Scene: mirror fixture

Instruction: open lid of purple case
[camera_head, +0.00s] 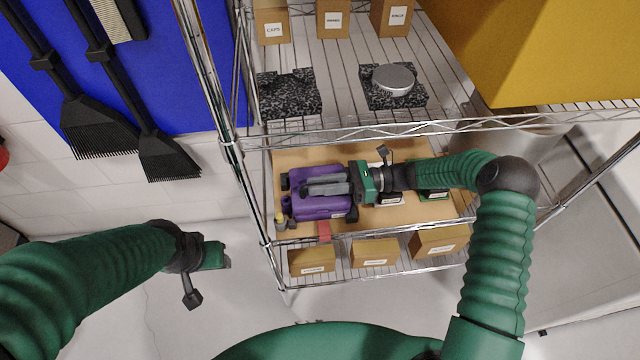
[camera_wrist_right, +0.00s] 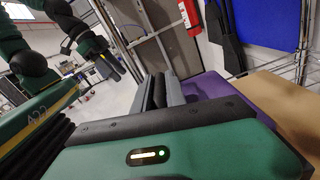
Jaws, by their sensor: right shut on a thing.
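The purple case (camera_head: 315,207) lies on a wooden board on the wire rack's middle level, with dark parts at its corners. It also shows in the wrist view (camera_wrist_right: 207,86), to the right of the fingers. My right gripper (camera_head: 328,187) reaches in from the right, and its grey fingers lie across the top of the case. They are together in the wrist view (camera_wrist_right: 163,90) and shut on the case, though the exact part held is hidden. My left gripper (camera_head: 222,256) hangs in front of the rack, away from the case; its finger opening is unclear.
The wire rack's upper shelf (camera_head: 340,75) is above the case, with dark speckled blocks and a round grey device (camera_head: 393,79). Cardboard boxes (camera_head: 375,252) stand below the board. A red tab (camera_head: 324,230) shows at its front edge. A large yellow box (camera_head: 560,50) is upper right.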

